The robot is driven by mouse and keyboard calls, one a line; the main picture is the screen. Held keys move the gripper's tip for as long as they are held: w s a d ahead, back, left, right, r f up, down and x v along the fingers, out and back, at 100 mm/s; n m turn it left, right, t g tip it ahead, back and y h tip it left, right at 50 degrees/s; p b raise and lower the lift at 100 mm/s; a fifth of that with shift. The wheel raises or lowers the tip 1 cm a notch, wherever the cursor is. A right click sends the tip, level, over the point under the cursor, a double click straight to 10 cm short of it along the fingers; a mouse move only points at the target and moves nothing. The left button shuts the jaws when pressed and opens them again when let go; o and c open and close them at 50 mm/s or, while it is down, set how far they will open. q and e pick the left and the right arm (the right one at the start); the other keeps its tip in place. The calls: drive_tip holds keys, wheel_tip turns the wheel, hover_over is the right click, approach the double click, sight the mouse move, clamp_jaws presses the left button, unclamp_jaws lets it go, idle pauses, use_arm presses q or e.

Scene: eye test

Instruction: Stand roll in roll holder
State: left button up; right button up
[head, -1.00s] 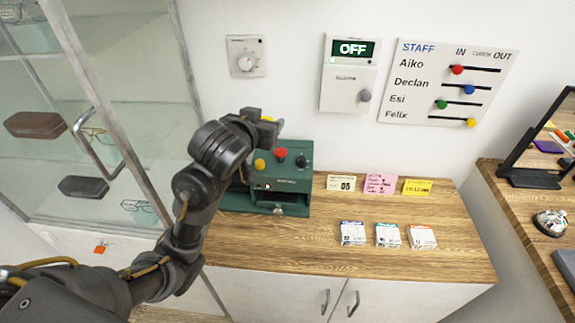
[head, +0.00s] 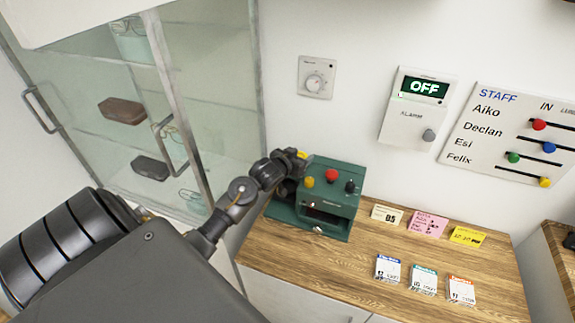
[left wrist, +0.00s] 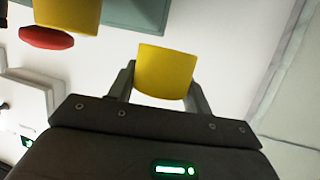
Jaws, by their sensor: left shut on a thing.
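My left gripper (head: 296,157) is shut on a yellow roll (left wrist: 165,70), which sits between its two fingers in the left wrist view. In the head view only a small yellow bit of the roll (head: 302,154) shows past the dark gripper. The gripper is at the upper left corner of a green machine (head: 343,212); whether it touches it I cannot tell. The machine has a yellow knob (head: 309,181), a red knob (head: 331,175) and a black knob (head: 350,187). I cannot make out a roll holder for sure; my arm hides part of the machine's left side. My right gripper is not in view.
The machine stands on a wooden counter (head: 375,245). Cards and small packs (head: 424,278) lie to its right. A glass cabinet (head: 165,60) stands at left. A dial (head: 316,77), an OFF panel (head: 418,105) and a staff board (head: 500,130) are on the wall.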

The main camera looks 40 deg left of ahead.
use_arm(q)
drive_tip(key=s+a+f, duration=0.2)
drive_tip(key=a+f, duration=0.1)
drive_tip(key=a, duration=0.1)
drive_tip(key=b, duration=0.6)
hover_over(289, 187)
wheel_tip(289, 187, down, 6)
drive_tip(key=shift+r, duration=0.1)
wheel_tip(289, 187, down, 4)
drive_tip(key=b, duration=0.4)
drive_tip(key=shift+b, duration=0.4)
drive_tip(key=o, duration=1)
